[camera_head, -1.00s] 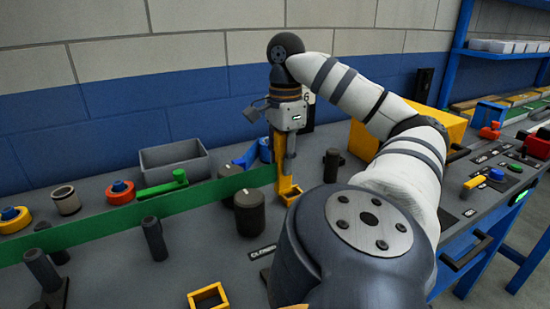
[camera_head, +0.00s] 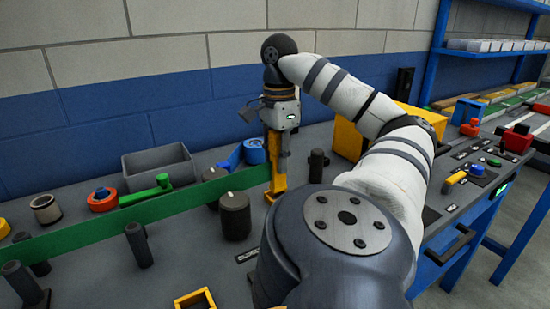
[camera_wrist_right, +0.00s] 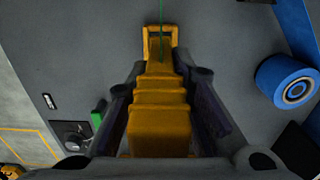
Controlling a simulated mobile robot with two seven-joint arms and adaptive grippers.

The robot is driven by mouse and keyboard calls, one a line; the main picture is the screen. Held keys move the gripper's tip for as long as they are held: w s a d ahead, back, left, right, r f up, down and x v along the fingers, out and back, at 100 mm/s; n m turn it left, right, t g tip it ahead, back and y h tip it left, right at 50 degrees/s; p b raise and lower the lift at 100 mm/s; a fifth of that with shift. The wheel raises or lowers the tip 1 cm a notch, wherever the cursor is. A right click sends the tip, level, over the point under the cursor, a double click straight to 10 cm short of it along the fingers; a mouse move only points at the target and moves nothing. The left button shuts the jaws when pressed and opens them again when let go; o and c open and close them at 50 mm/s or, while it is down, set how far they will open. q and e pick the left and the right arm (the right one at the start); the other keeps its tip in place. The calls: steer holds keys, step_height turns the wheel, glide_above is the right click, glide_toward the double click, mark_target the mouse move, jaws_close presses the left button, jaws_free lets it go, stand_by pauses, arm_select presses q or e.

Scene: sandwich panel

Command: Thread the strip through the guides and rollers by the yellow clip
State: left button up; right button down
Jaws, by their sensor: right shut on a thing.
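The green strip (camera_head: 100,228) runs on edge from the left of the head view to the yellow clip (camera_head: 276,184). It passes behind two dark posts (camera_head: 138,245) (camera_head: 24,283) and between a wide dark roller (camera_head: 235,215) in front and a partly hidden one (camera_head: 212,175) behind. My right gripper (camera_head: 280,155) points down, shut on the clip. In the right wrist view the clip (camera_wrist_right: 158,125) lies between the fingers (camera_wrist_right: 160,95), and the strip (camera_wrist_right: 163,35) shows as a thin green line at its far end. My left gripper is not in view.
A dark post (camera_head: 317,165) stands just right of the clip. A blue spool (camera_head: 254,151) and a grey bin (camera_head: 158,168) stand behind the strip. A yellow square frame (camera_head: 194,300) lies in front. A yellow box (camera_head: 352,138) stands behind my right arm.

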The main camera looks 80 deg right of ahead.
steer(key=shift+f, duration=0.1)
steer(key=shift+f, duration=0.6)
steer(key=shift+r, duration=0.15)
steer(key=shift+r, duration=0.55)
steer(key=shift+f, duration=0.1)
stand_by(0.3)
steer(key=shift+f, duration=1.4)
steer(key=c, duration=1.3)
jaws_free()
